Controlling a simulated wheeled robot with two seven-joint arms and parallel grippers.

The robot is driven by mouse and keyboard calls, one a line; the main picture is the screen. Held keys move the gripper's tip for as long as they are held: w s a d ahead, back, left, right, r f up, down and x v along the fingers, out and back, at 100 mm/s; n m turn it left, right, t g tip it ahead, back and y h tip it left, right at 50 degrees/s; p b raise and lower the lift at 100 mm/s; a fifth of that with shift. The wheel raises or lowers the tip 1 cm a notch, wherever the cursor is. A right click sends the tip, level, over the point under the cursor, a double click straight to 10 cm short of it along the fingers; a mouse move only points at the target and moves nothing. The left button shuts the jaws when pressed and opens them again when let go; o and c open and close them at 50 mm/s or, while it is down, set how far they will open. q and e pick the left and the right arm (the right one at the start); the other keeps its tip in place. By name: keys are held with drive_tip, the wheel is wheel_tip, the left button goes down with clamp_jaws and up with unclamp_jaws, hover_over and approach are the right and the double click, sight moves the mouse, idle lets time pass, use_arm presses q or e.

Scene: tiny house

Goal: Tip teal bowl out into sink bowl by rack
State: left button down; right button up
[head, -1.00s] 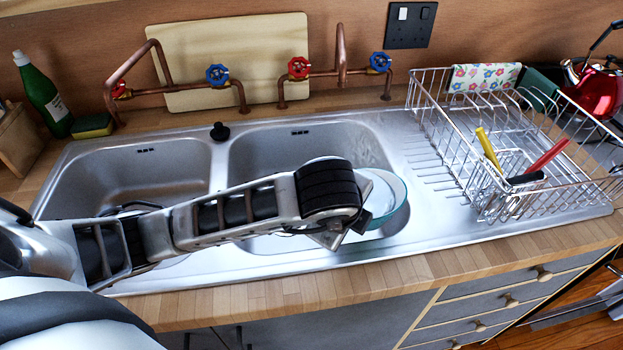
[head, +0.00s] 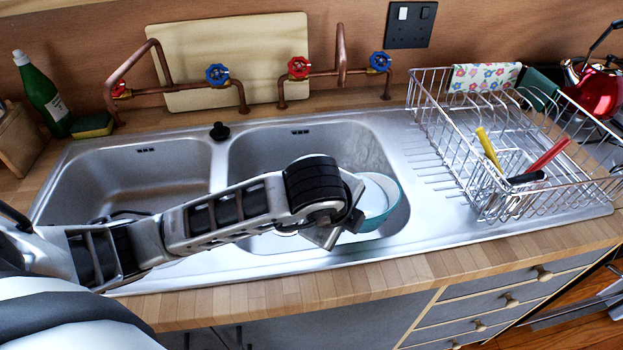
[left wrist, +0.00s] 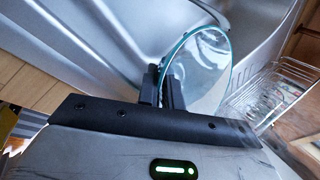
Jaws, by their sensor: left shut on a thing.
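The teal bowl (head: 380,200), pale inside with a teal rim, is tilted on its side over the right-hand sink bowl (head: 262,155), the one by the dish rack (head: 470,165). My left gripper (head: 345,222) reaches in from the left and partly covers the bowl. In the left wrist view the fingers of my left gripper (left wrist: 168,90) are shut on the edge of the teal bowl (left wrist: 208,72). No contents show in the visible part of the bowl. My right gripper is not in view.
The left-hand sink bowl (head: 125,180) lies under my arm. Copper taps (head: 300,75) rise behind the sinks. The rack holds yellow and red-handled utensils. A green bottle (head: 42,93) and a sponge (head: 92,125) stand at back left. The ribbed drainer (head: 425,160) is clear.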

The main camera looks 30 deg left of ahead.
use_arm(q)
drive_tip(key=shift+w+a+f, duration=0.1)
drive_tip(key=shift+a+f, duration=0.1)
drive_tip(key=shift+w+a+f+n+g+h, duration=0.1)
drive_tip(key=shift+w+a+n+g+h, duration=0.05)
drive_tip(key=shift+a+h, duration=0.3)
drive_tip(key=shift+w+a+f+n+g+h, duration=0.1)
drive_tip(key=shift+w+a+n+g+h, duration=0.05)
drive_tip(key=shift+a+h, duration=0.25)
idle(0.7)
drive_tip(key=shift+w+a+r+h, duration=0.15)
drive_tip(key=shift+a+r+h, duration=0.15)
drive_tip(key=shift+a+h, duration=0.05)
drive_tip(key=shift+w+a+r+g+h, duration=0.2)
drive_tip(key=shift+a+r+g+h, duration=0.1)
drive_tip(key=shift+a+h, duration=0.2)
idle(0.4)
drive_tip(key=shift+w+a+r+n+g+h, duration=0.15)
drive_tip(key=shift+a+r+n+g+h, duration=0.25)
drive_tip(key=shift+h, duration=0.35)
drive_tip(key=shift+w+a+r+n+g+h, duration=0.1)
drive_tip(key=shift+w+a+r+n+h, duration=0.1)
drive_tip(key=shift+a+r+h, duration=0.35)
idle(1.2)
drive_tip(key=shift+r+h, duration=0.2)
drive_tip(key=shift+h, duration=0.4)
